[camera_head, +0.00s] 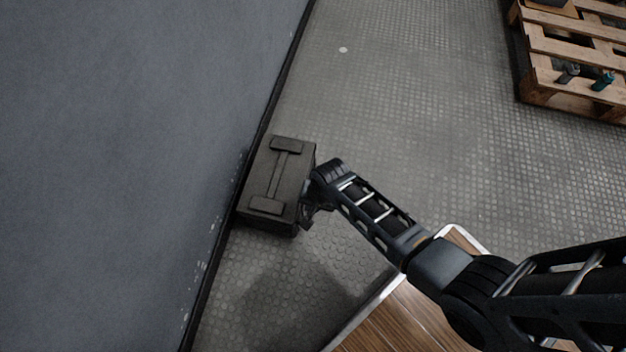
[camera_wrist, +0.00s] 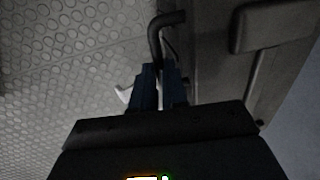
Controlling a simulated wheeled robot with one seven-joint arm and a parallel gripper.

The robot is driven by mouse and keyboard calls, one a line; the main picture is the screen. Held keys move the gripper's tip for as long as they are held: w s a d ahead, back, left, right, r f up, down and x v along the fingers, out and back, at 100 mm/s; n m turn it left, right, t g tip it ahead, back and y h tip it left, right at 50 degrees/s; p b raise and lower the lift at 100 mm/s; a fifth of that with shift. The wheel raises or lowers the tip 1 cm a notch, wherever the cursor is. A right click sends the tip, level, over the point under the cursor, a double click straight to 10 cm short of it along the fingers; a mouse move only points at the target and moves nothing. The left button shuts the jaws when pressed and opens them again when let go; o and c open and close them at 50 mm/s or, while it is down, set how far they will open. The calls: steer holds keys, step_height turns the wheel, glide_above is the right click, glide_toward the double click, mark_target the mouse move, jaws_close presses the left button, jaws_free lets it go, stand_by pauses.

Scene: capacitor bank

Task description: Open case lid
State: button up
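The dark case (camera_head: 277,188) stands on the floor against the grey wall, and its lid looks shut. Its top has a raised bar with a block at each end; part of it shows at the right of the wrist view (camera_wrist: 285,22). My gripper (camera_head: 306,207) is at the case's right side, low by its front edge. In the wrist view my gripper's blue fingers (camera_wrist: 161,80) are close together around the lower end of a dark curved handle (camera_wrist: 164,30) on the case's side. The grip itself is partly hidden.
The grey wall (camera_head: 120,130) rises close along the case's left side. A wooden pallet (camera_head: 565,55) with small items lies at the upper right. The studded floor (camera_head: 420,120) between case and pallet is clear. A wood-topped platform edge (camera_head: 375,310) is at the bottom.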

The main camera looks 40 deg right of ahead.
jaws_close()
steer(key=shift+w+a+r+p, duration=0.1)
steer(key=shift+w+r+p, duration=0.05)
steer(key=shift+r+p, duration=0.35)
steer(key=w+a+r+g+h+p, duration=0.3)
steer(key=w+r, duration=0.6)
steer(key=r, duration=0.4)
steer(key=a+g+p, duration=0.1)
steer(key=a+p, duration=0.1)
steer(key=a, duration=0.1)
steer(key=shift+a+g+p, duration=0.25)
steer(key=shift+g+p, duration=0.05)
steer(key=shift+g, duration=0.1)
steer(key=shift+w, duration=0.1)
steer(key=o, duration=0.5)
jaws_free()
steer(key=shift+r, duration=0.1)
steer(key=shift+o, duration=0.2)
steer(key=w+a+r+p, duration=0.2)
steer(key=w+a+r, duration=0.1)
steer(key=r, duration=0.4)
steer(key=shift+w, duration=0.7)
